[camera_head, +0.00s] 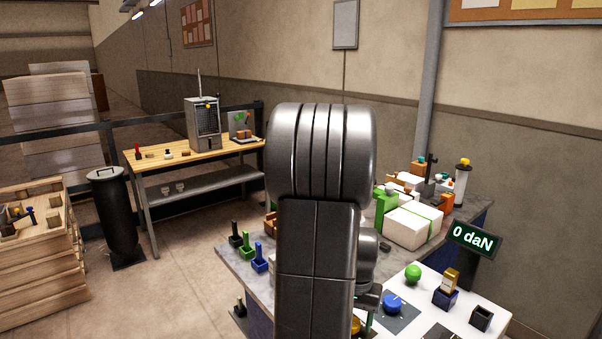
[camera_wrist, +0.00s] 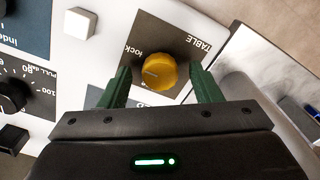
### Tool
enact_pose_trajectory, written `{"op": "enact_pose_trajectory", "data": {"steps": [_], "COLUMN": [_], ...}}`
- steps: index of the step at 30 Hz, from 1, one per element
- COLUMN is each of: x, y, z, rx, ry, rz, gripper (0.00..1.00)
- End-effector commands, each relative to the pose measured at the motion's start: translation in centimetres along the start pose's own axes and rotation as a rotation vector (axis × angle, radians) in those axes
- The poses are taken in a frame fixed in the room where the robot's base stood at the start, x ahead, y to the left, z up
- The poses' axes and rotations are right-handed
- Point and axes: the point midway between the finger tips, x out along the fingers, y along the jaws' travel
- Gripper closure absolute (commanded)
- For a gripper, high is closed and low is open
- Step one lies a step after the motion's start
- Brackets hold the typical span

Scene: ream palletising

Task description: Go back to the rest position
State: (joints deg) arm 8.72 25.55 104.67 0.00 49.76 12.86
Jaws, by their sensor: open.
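My gripper (camera_wrist: 158,90) is open in the wrist view, with its two green fingers spread apart. A round yellow knob (camera_wrist: 158,71) on a panel marked "TABLE" and "lock" shows between and beyond the fingers. Nothing is held between the fingers. I cannot tell how far the fingers are from the knob. In the head view my arm stands in the middle and hides most of the gripper and part of the bench. A bit of the yellow knob (camera_head: 355,325) shows beside the arm at the bottom.
The white panel (camera_head: 411,277) carries a blue knob (camera_head: 392,303), a green ball (camera_head: 413,274) and a dark box holding a gold piece. White reams with green bands (camera_head: 408,228) lie behind it. A wooden table (camera_head: 170,163), a black bin (camera_head: 117,220) and stacked pallets (camera_head: 40,262) stand left. Floor between is clear.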

Motion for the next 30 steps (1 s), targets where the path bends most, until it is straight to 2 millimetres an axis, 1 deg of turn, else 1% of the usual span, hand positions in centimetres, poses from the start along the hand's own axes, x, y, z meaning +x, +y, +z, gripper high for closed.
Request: {"op": "enact_pose_trajectory", "data": {"steps": [24, 30], "x": [-0.09, -0.07], "y": [0.09, 0.10], "z": [0.02, -0.02], "rx": [-0.654, -0.777], "ry": [-0.002, 0.000], "rz": [0.000, 0.000], "gripper": [0.42, 0.42]}}
